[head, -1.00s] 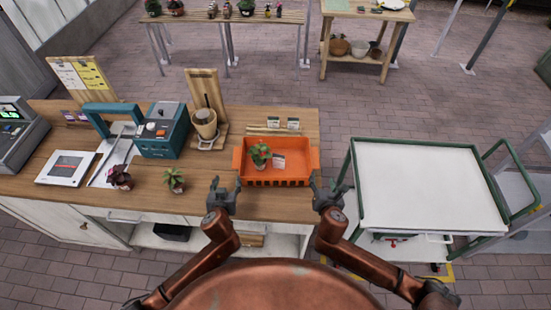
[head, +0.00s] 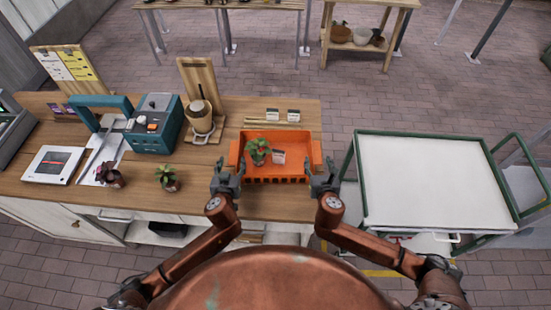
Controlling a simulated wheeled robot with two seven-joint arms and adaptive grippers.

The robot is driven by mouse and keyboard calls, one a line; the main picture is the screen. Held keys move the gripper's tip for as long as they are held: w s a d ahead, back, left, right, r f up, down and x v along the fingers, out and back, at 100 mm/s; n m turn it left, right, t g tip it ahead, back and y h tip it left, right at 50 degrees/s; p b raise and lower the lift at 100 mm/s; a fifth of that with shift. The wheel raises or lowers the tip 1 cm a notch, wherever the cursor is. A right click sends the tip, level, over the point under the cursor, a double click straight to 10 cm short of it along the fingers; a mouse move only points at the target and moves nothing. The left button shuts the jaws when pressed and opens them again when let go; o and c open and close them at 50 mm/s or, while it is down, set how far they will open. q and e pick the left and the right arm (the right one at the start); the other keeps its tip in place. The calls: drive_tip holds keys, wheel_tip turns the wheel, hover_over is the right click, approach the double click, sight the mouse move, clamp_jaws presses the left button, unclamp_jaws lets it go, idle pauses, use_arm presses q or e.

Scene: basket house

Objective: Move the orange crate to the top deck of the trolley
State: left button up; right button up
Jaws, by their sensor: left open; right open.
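The trolley's white top deck (head: 430,180) has a green frame and stands to the right of the counter, bare. My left gripper (head: 228,178) is open at the crate's near left corner. My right gripper (head: 322,178) is open at the crate's near right corner. Both grippers look empty. Whether either touches the crate I cannot tell.
On the counter (head: 215,205) left of the crate stand two small plants (head: 168,178), a teal machine (head: 154,125) and a cup on a wooden stand (head: 201,118). A floor gap separates counter and trolley. The deck is clear.

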sight(234, 152)
use_arm(q)
drive_tip(key=x, duration=0.7)
drive_tip(key=shift+w+f, duration=0.2)
drive_tip(key=shift+w, duration=0.1)
use_arm(e)
drive_tip(key=x, duration=0.7)
drive_tip(key=shift+w+d+f, duration=0.1)
drive_tip(key=shift+w+f, duration=0.1)
drive_tip(key=shift+w, duration=0.05)
use_arm(q)
drive_tip(key=shift+c, duration=0.7)
use_arm(e)
drive_tip(key=shift+c, duration=0.7)
use_arm(q)
clamp_jaws()
use_arm(e)
clamp_jaws()
use_arm(q)
drive_tip(key=shift+r, duration=0.1)
use_arm(e)
drive_tip(key=shift+r, duration=0.1)
